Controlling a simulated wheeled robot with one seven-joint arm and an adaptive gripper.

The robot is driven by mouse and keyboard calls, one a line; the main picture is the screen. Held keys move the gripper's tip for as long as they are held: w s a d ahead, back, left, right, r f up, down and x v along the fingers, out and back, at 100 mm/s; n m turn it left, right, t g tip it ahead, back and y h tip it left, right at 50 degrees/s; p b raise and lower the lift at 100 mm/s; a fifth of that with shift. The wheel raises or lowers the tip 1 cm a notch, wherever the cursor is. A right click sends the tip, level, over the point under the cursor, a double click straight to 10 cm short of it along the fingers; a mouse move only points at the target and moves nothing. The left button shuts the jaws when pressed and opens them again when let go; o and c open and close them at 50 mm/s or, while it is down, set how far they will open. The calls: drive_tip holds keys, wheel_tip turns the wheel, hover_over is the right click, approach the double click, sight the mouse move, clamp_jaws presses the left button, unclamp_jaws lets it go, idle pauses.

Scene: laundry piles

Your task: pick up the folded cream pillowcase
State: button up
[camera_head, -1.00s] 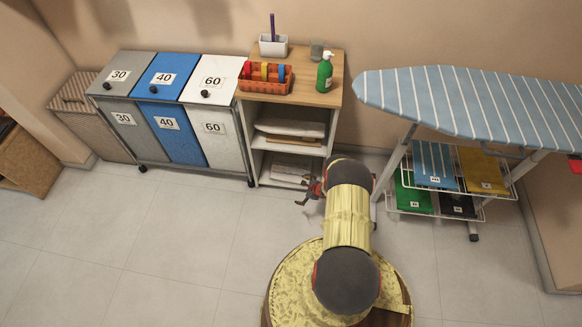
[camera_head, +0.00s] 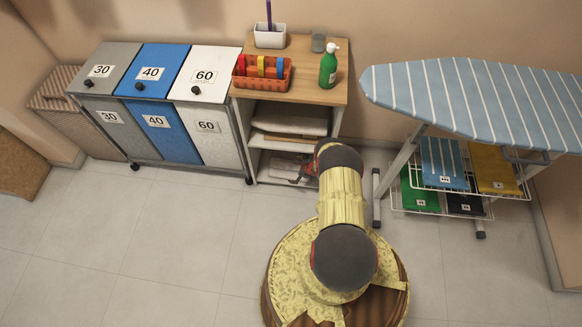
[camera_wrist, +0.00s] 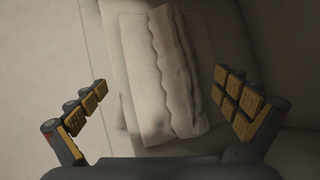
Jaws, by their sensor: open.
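A pale folded cloth with a wavy edge, apparently the cream pillowcase (camera_wrist: 150,75), fills the middle of the wrist view. In the head view, a pale folded cloth (camera_head: 280,164) lies in the bottom compartment of the shelf unit (camera_head: 243,140); its right part is hidden by my arm. My gripper (camera_wrist: 161,82) is open, with one finger on each side of the cloth and nothing held. In the head view my gripper (camera_head: 304,172) is at the front of that bottom compartment, partly hidden by my arm.
Folded pale linens (camera_head: 292,124) lie on the shelf above. The wooden top carries an orange basket (camera_head: 262,87) and a green bottle (camera_head: 328,66). Numbered bins (camera_head: 205,90) stand left, an ironing board (camera_head: 470,95) right. The floor at left is clear.

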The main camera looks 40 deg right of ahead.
sight(288, 169)
drive_tip(key=shift+b+x, duration=0.35)
drive_tip(key=shift+x, duration=0.55)
drive_tip(key=b+x, duration=0.3)
drive_tip(key=x, duration=0.1)
drive_tip(key=shift+s+d+f, duration=0.1)
drive_tip(key=shift+s+d, duration=0.1)
drive_tip(key=shift+s, duration=0.05)
drive_tip(key=shift+w+f+b, duration=0.3)
drive_tip(key=shift+w+b, duration=0.05)
drive_tip(key=shift+r, duration=0.1)
drive_tip(key=shift+c, duration=1.2)
drive_tip(key=c, duration=0.7)
